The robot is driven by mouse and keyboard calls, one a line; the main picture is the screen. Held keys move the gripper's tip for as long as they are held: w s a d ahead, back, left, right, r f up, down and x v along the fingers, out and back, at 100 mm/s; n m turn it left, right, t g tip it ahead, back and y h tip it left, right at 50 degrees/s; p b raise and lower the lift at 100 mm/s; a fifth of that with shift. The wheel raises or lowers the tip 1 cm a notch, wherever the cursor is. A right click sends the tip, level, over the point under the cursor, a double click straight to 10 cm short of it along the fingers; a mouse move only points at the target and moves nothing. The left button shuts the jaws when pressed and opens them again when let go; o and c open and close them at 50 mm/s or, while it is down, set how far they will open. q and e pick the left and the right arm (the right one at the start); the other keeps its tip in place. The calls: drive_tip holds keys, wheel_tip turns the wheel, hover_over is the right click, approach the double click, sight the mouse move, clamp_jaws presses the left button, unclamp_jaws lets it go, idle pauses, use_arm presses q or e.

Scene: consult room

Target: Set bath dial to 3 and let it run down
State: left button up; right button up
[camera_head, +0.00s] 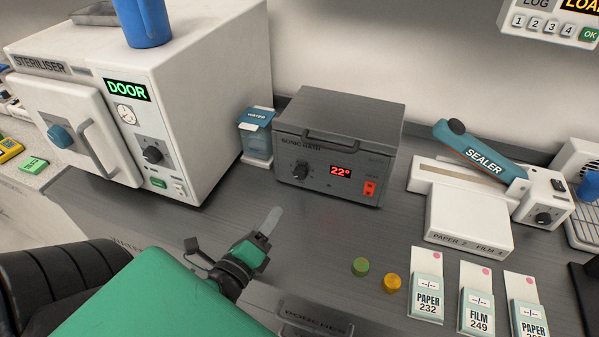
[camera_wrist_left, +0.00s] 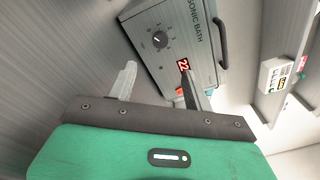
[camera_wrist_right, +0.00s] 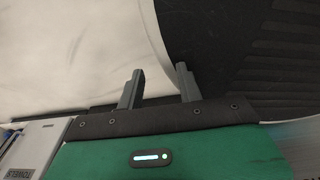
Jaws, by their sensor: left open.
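The sonic bath (camera_head: 330,145) is a grey box with a closed lid and handle on the counter. Its black dial (camera_head: 300,170) is at the left of its front, and a red display reads 22°. A red switch (camera_head: 370,188) sits at the lower right. The dial also shows in the left wrist view (camera_wrist_left: 160,40), its numbers too small to read surely. My left gripper (camera_head: 268,222) is open and empty in front of the bath, below and left of the dial, apart from it. My right gripper (camera_wrist_right: 158,85) is open and empty, near a white surface and a dark ribbed one.
The steriliser (camera_head: 150,95) stands left, with a water container (camera_head: 257,135) between it and the bath. The sealer (camera_head: 480,170) stands right. Green (camera_head: 360,266) and yellow (camera_head: 392,283) caps and several pouch packs (camera_head: 426,290) lie at front right. The counter before the bath is clear.

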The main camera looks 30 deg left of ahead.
sight(298, 176)
use_arm(q)
drive_tip(key=shift+w+a+r+p, duration=0.1)
drive_tip(key=shift+w+p, duration=0.2)
drive_tip(key=shift+w, duration=0.3)
drive_tip(key=shift+w+a+r+p, duration=0.1)
drive_tip(key=shift+w+p, duration=0.2)
drive_tip(key=shift+w, duration=0.3)
drive_tip(key=w+p, duration=0.1)
drive_tip(key=w, duration=0.2)
drive_tip(key=w+a+p, duration=0.1)
drive_tip(key=w, duration=0.2)
drive_tip(key=w+p, duration=0.1)
drive_tip(key=w, duration=0.3)
drive_tip(key=shift+a+f, duration=0.15)
drive_tip(key=shift+w+a, duration=0.1)
drive_tip(key=shift+w, duration=0.5)
use_arm(e)
drive_tip(key=shift+s+d+r, duration=0.2)
drive_tip(key=shift+s+r, duration=0.55)
drive_tip(key=shift+s, duration=0.25)
drive_tip(key=shift+s+d+r, duration=0.2)
drive_tip(key=shift+s+r, duration=0.55)
drive_tip(key=shift+s, duration=0.25)
use_arm(q)
drive_tip(key=shift+c, duration=0.4)
